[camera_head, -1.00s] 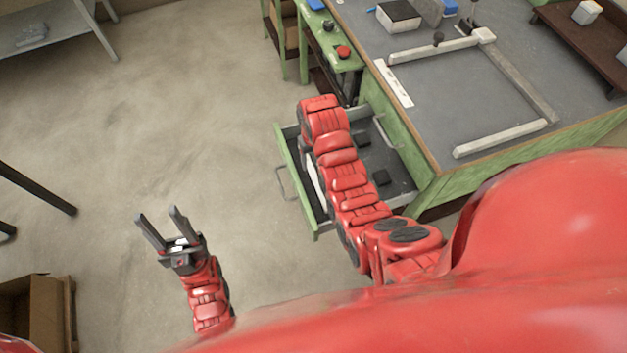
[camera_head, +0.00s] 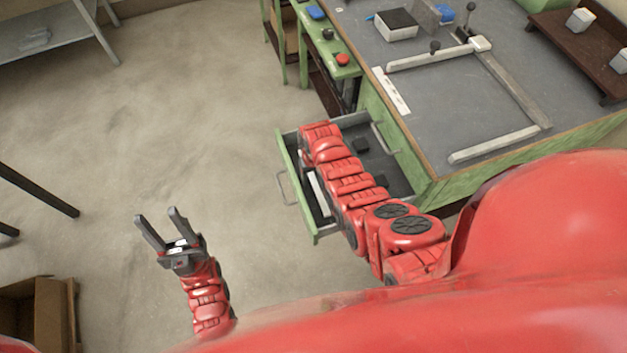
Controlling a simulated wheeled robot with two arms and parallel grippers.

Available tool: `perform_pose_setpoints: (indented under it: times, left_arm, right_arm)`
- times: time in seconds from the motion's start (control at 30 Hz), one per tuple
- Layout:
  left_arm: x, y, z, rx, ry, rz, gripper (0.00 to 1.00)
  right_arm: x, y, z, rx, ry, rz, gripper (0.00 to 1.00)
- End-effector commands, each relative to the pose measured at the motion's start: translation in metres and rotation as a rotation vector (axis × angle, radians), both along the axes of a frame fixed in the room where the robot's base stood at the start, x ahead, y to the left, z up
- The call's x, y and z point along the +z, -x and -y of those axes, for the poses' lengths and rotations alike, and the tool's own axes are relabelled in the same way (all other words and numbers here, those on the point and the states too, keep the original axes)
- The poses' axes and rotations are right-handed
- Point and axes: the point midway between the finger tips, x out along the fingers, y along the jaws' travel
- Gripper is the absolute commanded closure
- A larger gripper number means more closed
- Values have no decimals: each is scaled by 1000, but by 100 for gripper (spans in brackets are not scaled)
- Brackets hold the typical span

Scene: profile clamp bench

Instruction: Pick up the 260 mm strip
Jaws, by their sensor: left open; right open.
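A white strip (camera_head: 319,192) lies in the open drawer (camera_head: 283,168), along its left side. My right arm covers part of it, and its length cannot be read. Another pale strip (camera_head: 390,91) with small dark marks lies on the bench top near its left edge. My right arm reaches over the drawer, and its gripper is hidden behind the arm's far end. My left gripper (camera_head: 160,222) is open and empty above the floor, well left of the drawer.
The bench (camera_head: 440,115) carries a pale profile frame (camera_head: 515,87), a dark-topped box (camera_head: 397,24) and a clamp lever. Dark blocks (camera_head: 361,146) lie in the drawer. A cardboard box (camera_head: 52,315) stands at lower left. The floor between is clear.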

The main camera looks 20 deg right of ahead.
Motion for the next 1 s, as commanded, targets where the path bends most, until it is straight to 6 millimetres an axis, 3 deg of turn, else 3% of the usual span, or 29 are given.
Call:
perform_pose_setpoints:
  times: [0.33,0.67,1.0]
  left_arm:
    - [0,0,0,0,0,0,50]
    - [0,0,0,0,0,0,50]
    - [0,0,0,0,0,0,50]
  right_arm:
    - [-3,1,0,0,0,-1,39]
    - [-3,1,0,0,0,-1,99]
    - [-3,1,0,0,0,-1,100]
